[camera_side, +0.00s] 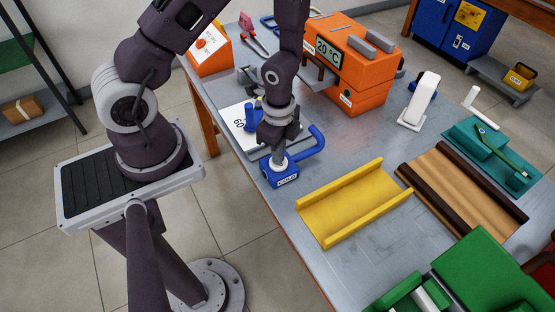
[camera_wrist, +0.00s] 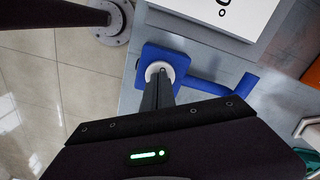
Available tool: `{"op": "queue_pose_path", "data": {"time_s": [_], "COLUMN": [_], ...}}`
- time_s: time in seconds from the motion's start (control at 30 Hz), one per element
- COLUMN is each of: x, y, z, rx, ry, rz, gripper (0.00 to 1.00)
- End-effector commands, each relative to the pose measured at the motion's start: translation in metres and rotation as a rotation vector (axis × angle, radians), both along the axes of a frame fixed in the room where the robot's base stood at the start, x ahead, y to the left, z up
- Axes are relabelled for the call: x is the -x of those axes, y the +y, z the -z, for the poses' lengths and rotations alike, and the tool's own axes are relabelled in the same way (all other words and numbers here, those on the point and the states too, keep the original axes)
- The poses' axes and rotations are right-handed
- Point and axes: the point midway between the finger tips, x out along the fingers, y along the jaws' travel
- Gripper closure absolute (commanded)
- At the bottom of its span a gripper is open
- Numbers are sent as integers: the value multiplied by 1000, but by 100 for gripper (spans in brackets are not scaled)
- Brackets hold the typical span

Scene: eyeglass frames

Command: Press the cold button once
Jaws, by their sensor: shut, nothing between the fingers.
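The cold button is a blue block (camera_side: 284,178) with a "COLD" label on its front, near the front edge of the table. In the wrist view, the blue block (camera_wrist: 145,80) has a pale round button cap (camera_wrist: 154,67) on top. My gripper (camera_side: 278,155) is shut and empty, pointing down directly over the block. In the wrist view, the fingertips (camera_wrist: 160,74) overlap the cap. I cannot tell whether they touch it or whether the cap is pressed down. A blue pipe (camera_side: 312,143) runs from the block and bends back.
An orange unit (camera_side: 355,92) with a "20 °C" display stands behind. A white plate marked "60" (camera_side: 234,120) lies left of the gripper. A yellow tray (camera_side: 355,203) and a brown channel (camera_side: 460,192) lie to the right. Bare grey table shows in front of the tray.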

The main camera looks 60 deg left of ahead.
Motion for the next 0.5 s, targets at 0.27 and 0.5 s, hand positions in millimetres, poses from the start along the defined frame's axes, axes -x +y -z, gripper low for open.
{"op": "queue_pose_path", "data": {"time_s": [0.27,0.5], "x": [0,-1], "y": [0,0], "z": [4,-13], "rx": [1,3], "ry": [-1,-2], "rz": [0,-5], "gripper": [100,100]}}
